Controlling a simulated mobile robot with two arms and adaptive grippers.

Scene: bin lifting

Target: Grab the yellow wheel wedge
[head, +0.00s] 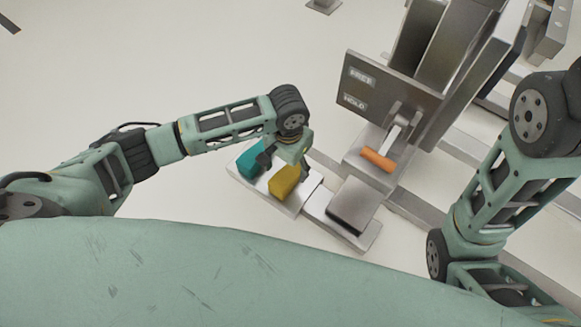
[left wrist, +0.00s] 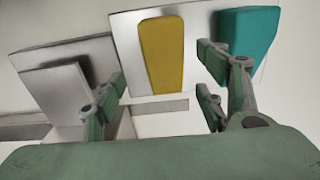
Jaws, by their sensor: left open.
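The yellow wheel wedge (head: 284,181) lies on a light metal plate (head: 309,192), beside a teal wedge (head: 250,159). In the left wrist view the yellow wedge (left wrist: 162,54) stands out ahead of my open left gripper (left wrist: 162,100), between the lines of its fingers. The teal wedge (left wrist: 247,42) is to the right there, partly behind the right finger. In the head view my left gripper (head: 284,160) is over the two wedges and hides part of both. It does not appear closed on either one. My right arm shows at the right, but its gripper is out of view.
A metal stand with a panel reading "FREE" and "HOLD" (head: 385,90) rises to the right of the wedges. It has a lever with an orange handle (head: 377,160). A dark-topped metal block (head: 352,205) sits right of the plate. The floor to the left is clear.

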